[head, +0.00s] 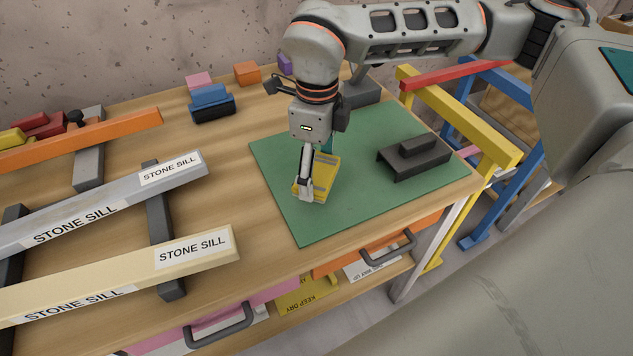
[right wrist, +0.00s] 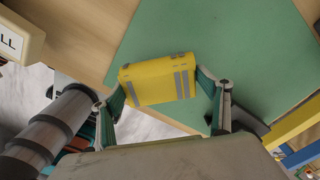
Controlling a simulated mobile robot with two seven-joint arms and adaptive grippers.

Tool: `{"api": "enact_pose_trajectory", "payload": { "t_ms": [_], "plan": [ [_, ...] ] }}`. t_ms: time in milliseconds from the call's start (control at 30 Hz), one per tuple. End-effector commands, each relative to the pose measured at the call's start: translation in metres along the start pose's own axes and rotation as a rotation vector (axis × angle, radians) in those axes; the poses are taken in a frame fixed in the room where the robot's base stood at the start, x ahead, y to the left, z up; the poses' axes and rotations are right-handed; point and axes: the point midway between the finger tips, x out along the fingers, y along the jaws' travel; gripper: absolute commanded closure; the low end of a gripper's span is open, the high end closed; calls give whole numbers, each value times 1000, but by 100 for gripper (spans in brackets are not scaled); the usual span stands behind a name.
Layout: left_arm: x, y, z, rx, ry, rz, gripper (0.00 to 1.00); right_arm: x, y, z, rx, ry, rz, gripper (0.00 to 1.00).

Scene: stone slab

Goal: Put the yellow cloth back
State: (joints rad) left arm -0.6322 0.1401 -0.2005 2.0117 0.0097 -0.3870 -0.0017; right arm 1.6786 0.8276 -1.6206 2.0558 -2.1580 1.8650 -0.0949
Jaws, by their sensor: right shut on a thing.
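The yellow cloth (head: 322,177) is a folded yellow block with grey stripes, over the green mat (head: 283,205) in the head view. My right gripper (head: 307,190) is shut on it from above and partly hides it. In the right wrist view the yellow cloth (right wrist: 160,80) sits between the two fingers of the right gripper (right wrist: 165,88), with the green mat behind it. I cannot tell whether the cloth touches the mat. My left gripper is not in view.
A dark grey stepped block (head: 412,158) stands on the mat's right part. Long stone sills (head: 110,275) lie on dark supports at the left. Coloured blocks (head: 210,97) stand at the back. A drawer handle (head: 388,250) juts from the table front. Trestles (head: 460,120) stand at the right.

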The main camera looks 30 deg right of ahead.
Motion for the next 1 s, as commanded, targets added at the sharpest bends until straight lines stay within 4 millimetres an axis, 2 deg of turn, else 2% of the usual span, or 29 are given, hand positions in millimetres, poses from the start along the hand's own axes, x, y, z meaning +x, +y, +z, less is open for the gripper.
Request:
{"api": "enact_pose_trajectory", "payload": {
  "t_ms": [167,400,800,833,867,900,1000],
  "plan": [
    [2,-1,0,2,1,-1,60,12,0,0,0,0,0,44],
    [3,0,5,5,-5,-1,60,44,0,0,0,1,1,44],
    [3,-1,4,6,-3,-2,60,48,0,0,0,-1,0,44],
    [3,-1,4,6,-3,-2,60,47,0,0,0,-2,-1,19],
    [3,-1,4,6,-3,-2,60,47,0,0,0,-2,-1,11],
    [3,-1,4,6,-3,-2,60,47,0,0,0,-2,-1,8],
    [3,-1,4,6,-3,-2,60,47,0,0,0,-2,-1,8]
  ]
}}
